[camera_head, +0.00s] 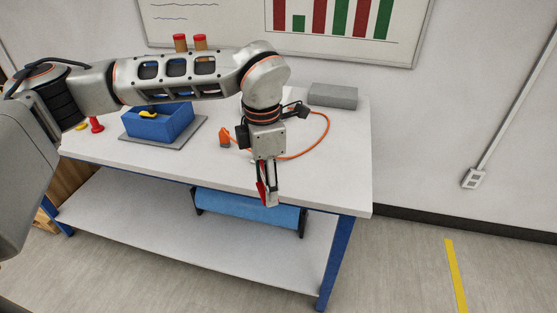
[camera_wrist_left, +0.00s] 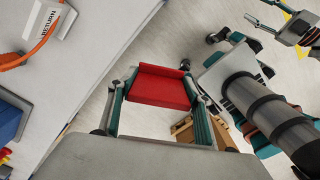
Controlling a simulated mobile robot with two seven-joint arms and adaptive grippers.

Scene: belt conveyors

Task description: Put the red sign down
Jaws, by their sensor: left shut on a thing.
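My left gripper (camera_head: 267,188) points down just in front of the table's front edge, above the lower shelf's level. It is shut on the red sign (camera_head: 261,193), which shows as a thin red piece beside the fingers. In the left wrist view the red sign (camera_wrist_left: 160,87) sits between the two fingers, its broad face toward the camera and a folded edge at the top. It is over the floor, clear of the tabletop. Part of my right gripper (camera_wrist_left: 301,30) shows at the upper right of the left wrist view, cut off by the frame.
The white table (camera_head: 325,165) has free room at its front right. On it are a blue bin (camera_head: 158,128) with a yellow item, on a grey mat (camera_head: 190,138), an orange cable (camera_head: 318,143) and a grey block (camera_head: 333,95). A blue roll (camera_head: 245,207) hangs below.

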